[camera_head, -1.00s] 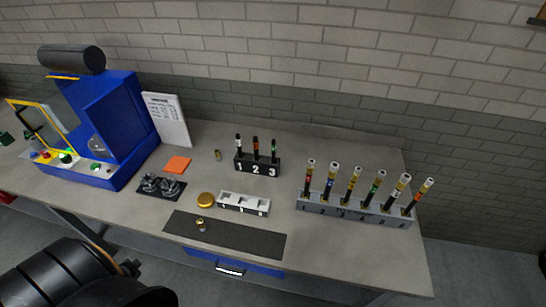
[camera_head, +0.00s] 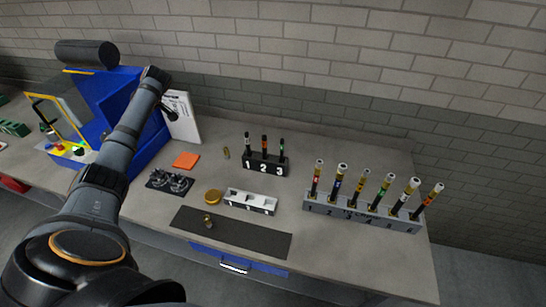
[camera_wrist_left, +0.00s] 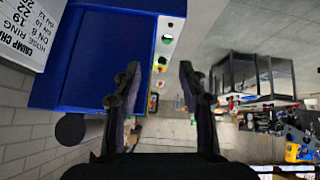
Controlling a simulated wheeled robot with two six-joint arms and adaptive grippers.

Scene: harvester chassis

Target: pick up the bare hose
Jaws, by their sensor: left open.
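Several upright hoses with coloured bands stand in a long grey rack (camera_head: 362,217) on the right of the bench. I cannot tell which one is the bare hose. My left arm reaches up from the lower left in the head view, its far end in front of the blue machine, well left of all the hoses. In the left wrist view my left gripper (camera_wrist_left: 160,85) is open and empty, beside the blue machine. My right gripper is not seen.
The blue machine (camera_head: 153,148) and a white sheet (camera_head: 182,117) stand at the left back. A white block (camera_head: 250,202), gold disc (camera_head: 213,196), orange square (camera_head: 186,160), dark mat (camera_head: 260,240) and small brass fitting (camera_head: 208,220) lie in front. The bench's right front is clear.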

